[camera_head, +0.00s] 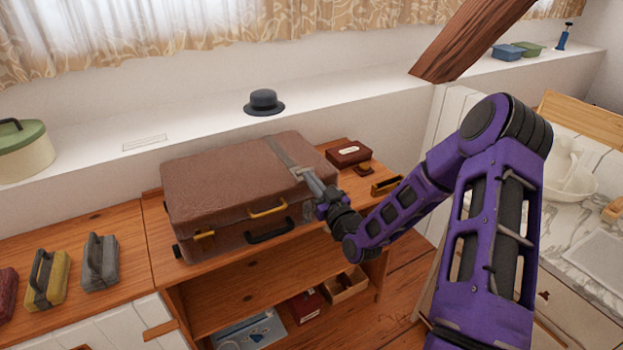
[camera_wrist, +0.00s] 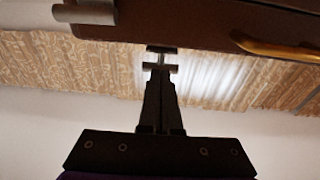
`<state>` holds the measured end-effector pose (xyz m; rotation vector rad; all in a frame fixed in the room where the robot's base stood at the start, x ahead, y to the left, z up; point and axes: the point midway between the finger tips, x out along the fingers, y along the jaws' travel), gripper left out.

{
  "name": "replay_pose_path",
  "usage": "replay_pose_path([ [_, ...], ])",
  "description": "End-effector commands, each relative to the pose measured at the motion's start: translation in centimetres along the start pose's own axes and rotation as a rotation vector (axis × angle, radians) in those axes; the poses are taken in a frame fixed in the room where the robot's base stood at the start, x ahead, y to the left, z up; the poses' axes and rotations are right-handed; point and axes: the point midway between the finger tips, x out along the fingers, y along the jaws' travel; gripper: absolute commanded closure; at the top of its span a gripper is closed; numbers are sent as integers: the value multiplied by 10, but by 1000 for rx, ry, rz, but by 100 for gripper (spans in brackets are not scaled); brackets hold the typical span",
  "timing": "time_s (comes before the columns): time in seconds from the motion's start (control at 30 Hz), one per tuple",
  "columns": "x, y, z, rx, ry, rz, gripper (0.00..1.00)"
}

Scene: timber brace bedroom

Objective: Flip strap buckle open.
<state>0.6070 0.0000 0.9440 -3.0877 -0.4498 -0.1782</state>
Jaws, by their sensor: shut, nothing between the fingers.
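A brown suitcase (camera_head: 215,185) lies flat on the wooden shelf unit. A grey strap (camera_head: 278,152) runs over the right part of its lid, down to a grey metal buckle (camera_head: 301,173) near the front edge. My gripper (camera_head: 313,182) is at the front right of the suitcase, close to the buckle. It partly hides the lower strap; contact cannot be told. In the wrist view my gripper (camera_wrist: 160,55) is shut and empty, its tips just below the suitcase edge (camera_wrist: 215,22). A grey metal piece, apparently the buckle (camera_wrist: 85,12), shows at upper left there.
Brass latches (camera_head: 268,208) and a black handle (camera_head: 270,231) are on the suitcase front. A dark red box (camera_head: 348,153) and a small brass-edged tray (camera_head: 386,186) lie to the right. A hat (camera_head: 263,102) rests on the white ledge behind.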

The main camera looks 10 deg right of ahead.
Motion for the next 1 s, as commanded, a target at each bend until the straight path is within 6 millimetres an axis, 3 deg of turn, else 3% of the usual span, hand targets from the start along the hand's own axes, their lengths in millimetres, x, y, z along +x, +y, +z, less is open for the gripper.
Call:
replay_pose_path([
  [0.53,14,-1,-26,-2,-193,-2,100],
  [0.9,41,-1,-50,-2,-190,-2,100],
  [1.0,49,-1,-58,-6,-280,-2,100],
])
